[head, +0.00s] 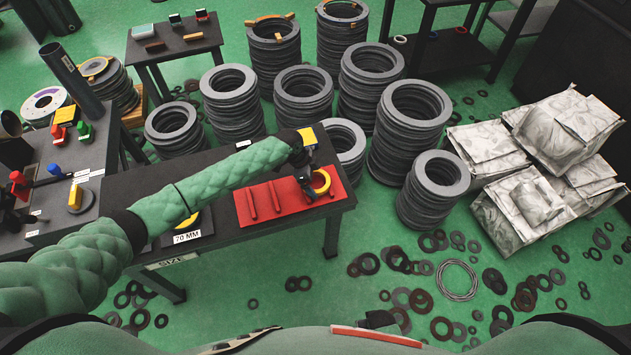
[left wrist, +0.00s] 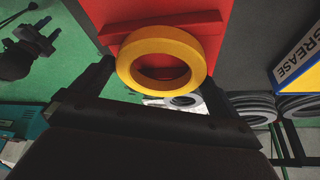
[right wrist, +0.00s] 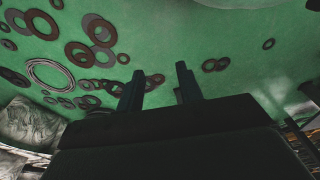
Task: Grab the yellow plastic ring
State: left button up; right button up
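The yellow plastic ring (head: 327,182) is at the right end of a red tray (head: 282,212) on the dark bench. My left gripper (head: 308,184) reaches over the tray, right by the ring, and partly covers it in the head view. In the left wrist view the ring (left wrist: 125,62) shows whole against the red tray (left wrist: 215,30), ahead of and between the two spread fingers (left wrist: 155,88). The left gripper is open and empty; contact with the ring cannot be told. My right gripper (right wrist: 160,85) is open and empty above the green floor.
A yellow grease box (left wrist: 290,82) stands close beside the tray. Red bars (head: 250,204) lie in the tray's left part. Stacks of grey flanges (head: 405,125) stand behind the bench. Wrapped silver packages (head: 530,200) lie at the right. Loose rings are scattered on the floor.

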aim_at(315, 172)
pick_arm(q)
jog(key=c, duration=0.7)
jog(key=shift+r, duration=0.15)
pick_arm(e)
jog(key=shift+f, duration=0.1)
pick_arm(q)
jog(key=shift+r, duration=0.25)
jog(key=r+b, duration=0.2)
jog(key=r, duration=0.1)
jog(key=shift+s+d+r, duration=0.1)
jog(key=shift+d+r, duration=0.05)
jog(key=shift+d, duration=0.05)
jog(key=s+d+r+b, duration=0.3)
jog(key=s+d+r, duration=0.4)
jog(key=s, duration=0.1)
jog(key=shift+d, duration=0.35)
pick_arm(e)
jog(key=w+a+r, duration=0.1)
jog(key=w+r, duration=0.1)
jog(key=r, duration=0.7)
jog(key=w+a+r, duration=0.1)
jog(key=a+r, duration=0.1)
jog(key=r, duration=0.7)
jog(key=shift+w, duration=0.4)
pick_arm(q)
jog(key=shift+s, duration=0.1)
